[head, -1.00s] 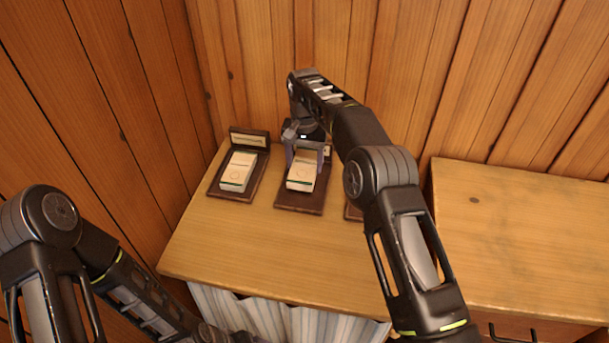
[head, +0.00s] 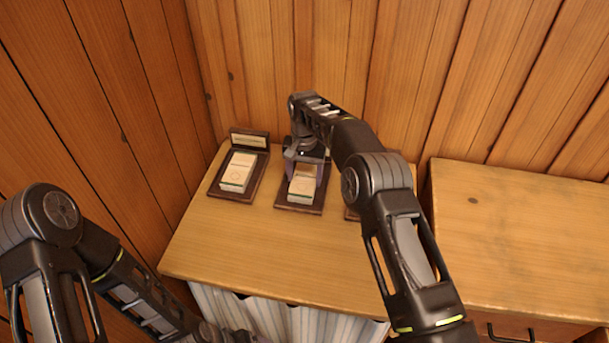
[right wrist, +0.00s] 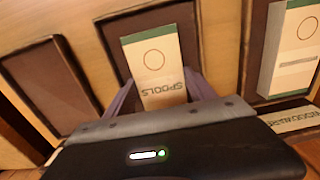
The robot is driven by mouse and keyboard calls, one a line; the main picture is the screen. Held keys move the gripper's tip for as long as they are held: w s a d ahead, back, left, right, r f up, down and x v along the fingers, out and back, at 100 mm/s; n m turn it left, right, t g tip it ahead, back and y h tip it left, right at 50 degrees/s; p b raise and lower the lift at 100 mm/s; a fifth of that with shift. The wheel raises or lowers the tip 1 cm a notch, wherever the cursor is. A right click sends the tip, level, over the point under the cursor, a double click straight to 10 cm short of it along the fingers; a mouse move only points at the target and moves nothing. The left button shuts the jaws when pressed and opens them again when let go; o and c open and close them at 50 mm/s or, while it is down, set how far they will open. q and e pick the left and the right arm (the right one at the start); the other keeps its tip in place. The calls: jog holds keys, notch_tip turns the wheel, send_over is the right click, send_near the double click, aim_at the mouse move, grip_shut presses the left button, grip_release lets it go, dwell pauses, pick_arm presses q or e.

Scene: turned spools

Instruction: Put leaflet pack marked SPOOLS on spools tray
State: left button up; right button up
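The leaflet pack marked SPOOLS (right wrist: 163,88) is cream, with a circle on its face. In the head view the pack (head: 301,190) is at the middle dark tray (head: 297,208), low over it or resting on it; I cannot tell which. My right gripper (head: 305,178) reaches down from behind, with one finger along each side of the pack, and looks shut on it. The middle tray's upright label is hidden behind the gripper, so I cannot read its name. My left gripper is not clearly in view; only my left arm shows at lower left.
The left tray (head: 253,187) holds another pale pack (head: 238,172) and has an upright label (head: 249,140). A third dark tray, partly behind my right arm in the head view, looks empty in the right wrist view (right wrist: 50,90). The front of the wooden tabletop (head: 260,250) is clear.

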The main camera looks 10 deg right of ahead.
aim_at(304, 178)
jog(key=o, duration=0.4)
jog(key=shift+r, duration=0.4)
notch_tip(304, 178, up, 6)
jog(key=shift+r, duration=0.2)
notch_tip(304, 178, up, 5)
jog(key=p, duration=0.3)
jog(key=shift+r, duration=0.1)
